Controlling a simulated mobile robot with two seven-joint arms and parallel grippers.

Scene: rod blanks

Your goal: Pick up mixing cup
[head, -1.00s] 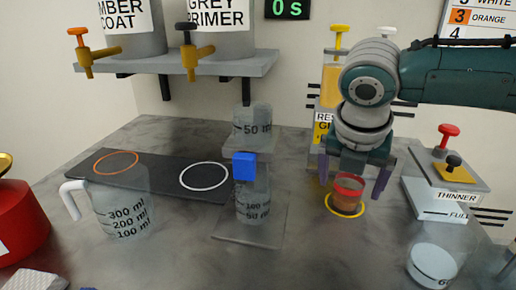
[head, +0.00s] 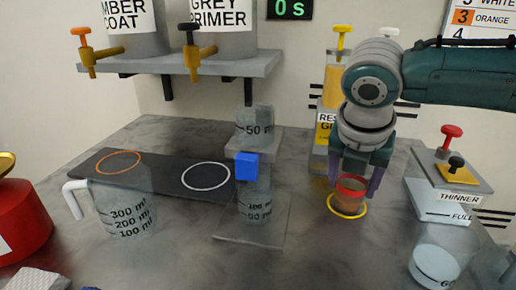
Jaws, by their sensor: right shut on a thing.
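A small cup (head: 348,194) with a red rim and orange-brown contents stands upright in the yellow ring on the grey table, below the amber dispenser; I take it as the mixing cup. My right gripper (head: 354,188) comes down from above and is shut on it, one finger on each side. I cannot see any clear gap between the cup and the table. A clear measuring jug (head: 124,212) with a white handle stands at the left. My left gripper is not in view.
A clear stand with a blue block (head: 246,166) and graduated vessels is left of the cup. A thinner dispenser (head: 449,192) and a clear cup (head: 434,265) are at the right. A dark mat (head: 160,178) has orange and white rings.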

